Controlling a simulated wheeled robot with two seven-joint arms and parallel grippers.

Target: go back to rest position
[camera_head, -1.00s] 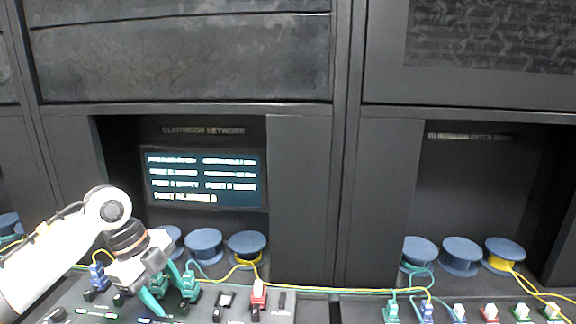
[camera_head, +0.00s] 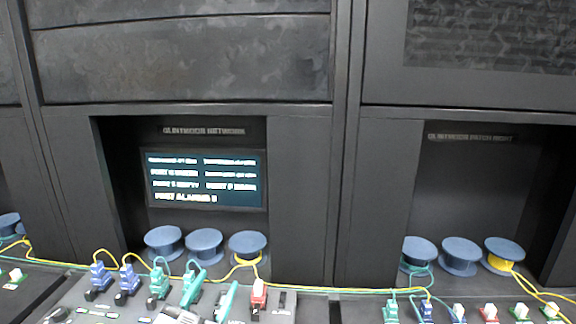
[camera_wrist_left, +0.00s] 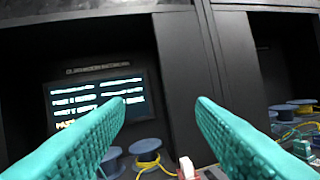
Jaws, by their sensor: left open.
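My left gripper (camera_head: 212,293) is low in the head view, over the left panel, with only its teal fingers and a bit of its pale body showing at the bottom edge. In the left wrist view the two teal ribbed fingers (camera_wrist_left: 161,103) stand wide apart with nothing between them. The dark cabinet front and the lit screen (camera_wrist_left: 98,98) show beyond them. My right gripper is in neither view.
Blue connectors (camera_head: 100,275), teal connectors (camera_head: 157,284) and a red one (camera_head: 258,294) stand on the left panel close to the gripper. Blue spools (camera_head: 204,243) sit behind. Yellow and teal fibres run along the panel's back. More connectors (camera_head: 489,312) stand right.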

